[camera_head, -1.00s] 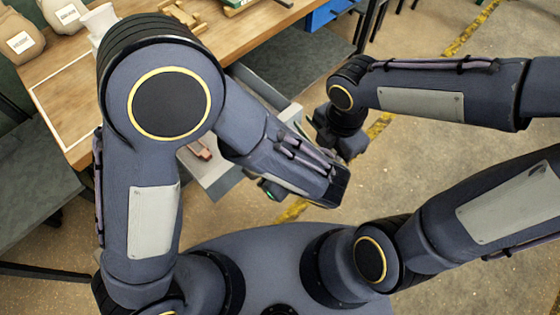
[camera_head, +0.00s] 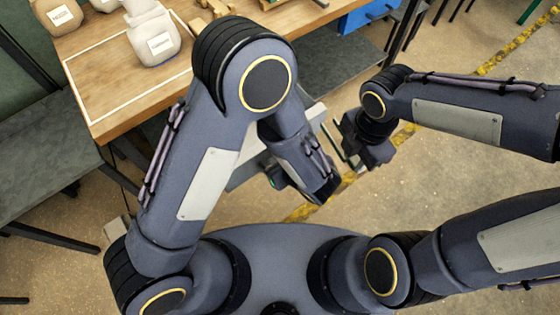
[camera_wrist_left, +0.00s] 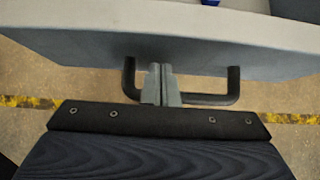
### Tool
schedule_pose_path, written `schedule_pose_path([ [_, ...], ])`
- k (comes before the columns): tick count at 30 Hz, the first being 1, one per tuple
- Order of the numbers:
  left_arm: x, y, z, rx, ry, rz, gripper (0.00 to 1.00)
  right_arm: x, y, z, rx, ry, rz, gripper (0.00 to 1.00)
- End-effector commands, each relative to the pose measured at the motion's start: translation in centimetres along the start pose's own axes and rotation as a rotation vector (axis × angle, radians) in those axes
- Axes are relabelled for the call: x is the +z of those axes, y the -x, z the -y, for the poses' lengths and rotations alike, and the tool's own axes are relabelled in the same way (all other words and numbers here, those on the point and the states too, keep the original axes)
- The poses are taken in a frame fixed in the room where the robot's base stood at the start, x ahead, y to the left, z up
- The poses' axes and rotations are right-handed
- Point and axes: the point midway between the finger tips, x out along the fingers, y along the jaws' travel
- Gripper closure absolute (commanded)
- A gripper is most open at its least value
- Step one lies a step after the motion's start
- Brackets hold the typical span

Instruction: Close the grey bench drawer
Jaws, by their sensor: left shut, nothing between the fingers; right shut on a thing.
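The grey bench drawer (camera_head: 316,114) stands open, out from under the wooden bench, and my left arm covers much of it in the head view. In the left wrist view its pale front panel (camera_wrist_left: 80,38) spans the top, with a black bar handle (camera_wrist_left: 212,99) below. My left gripper (camera_wrist_left: 161,72) is shut and empty, its fingertips at the panel between the handle's two legs. Whether they touch is unclear. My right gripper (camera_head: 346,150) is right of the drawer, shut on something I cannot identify.
The wooden bench (camera_head: 118,113) carries labelled bags (camera_head: 156,42) and wooden pieces (camera_head: 212,8). A dark grey table (camera_head: 45,165) stands at left. A blue box (camera_head: 368,14) is at the back. Concrete floor is open at lower right.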

Motion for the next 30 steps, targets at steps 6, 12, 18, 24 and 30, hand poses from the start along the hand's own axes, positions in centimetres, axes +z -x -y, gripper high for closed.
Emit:
schedule_pose_path([
  [6, 0.0, 0.0, 0.0, 0.000, 0.001, 0.000, 1.00, 0.0, 0.0, 0.0, 0.000, 0.000, 0.000, 1.00],
  [12, 0.3, -0.4, 0.0, 0.001, 0.002, 0.000, 1.00, 0.0, -0.2, 0.0, 0.000, 0.000, 0.000, 1.00],
  [18, 2.0, -2.2, -0.1, 0.004, 0.006, 0.001, 1.00, 0.0, -0.9, 0.0, 0.000, 0.000, 0.000, 1.00],
  [24, 5.2, -5.6, -0.1, 0.005, 0.009, 0.001, 1.00, 0.0, -2.1, 0.0, 0.000, 0.000, 0.000, 1.00],
  [30, 9.3, -9.6, -0.2, 0.005, 0.009, 0.002, 1.00, 0.0, -3.1, 0.0, 0.000, 0.000, 0.000, 1.00],
])
